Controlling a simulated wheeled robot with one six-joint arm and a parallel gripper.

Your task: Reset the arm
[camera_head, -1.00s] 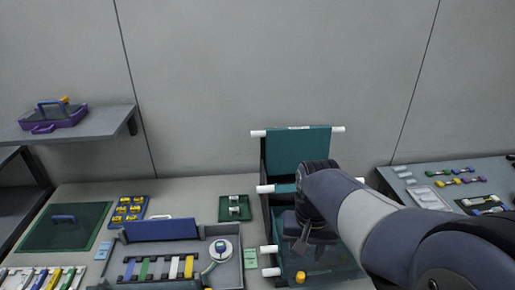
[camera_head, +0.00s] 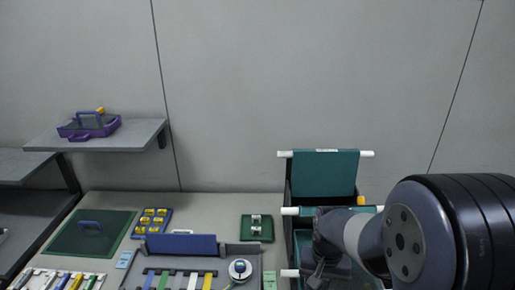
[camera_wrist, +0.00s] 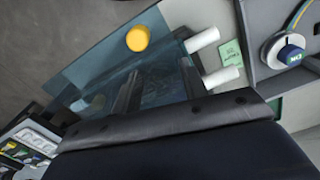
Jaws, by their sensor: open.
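My arm comes in from the right in the head view. My gripper (camera_head: 317,272) is at its far end, small and dark, pointing down over the teal-and-black splicer-like unit (camera_head: 325,172) with white rods. The gripper is open and I see nothing held in it. Its tips are partly lost at the bottom edge of the picture. In the wrist view, a dark part of my arm fills the bottom, with the unit's clear teal panel (camera_wrist: 95,65), a yellow knob (camera_wrist: 138,38) and white rods (camera_wrist: 203,40) beyond it.
A grey tray with a blue lid (camera_head: 180,244) and coloured strips stands left of the unit. A green pad (camera_head: 257,228), yellow-part tray (camera_head: 152,222) and dark green mat (camera_head: 92,232) lie on the table. A shelf (camera_head: 120,138) bears a purple case (camera_head: 90,125). The space above the table is clear.

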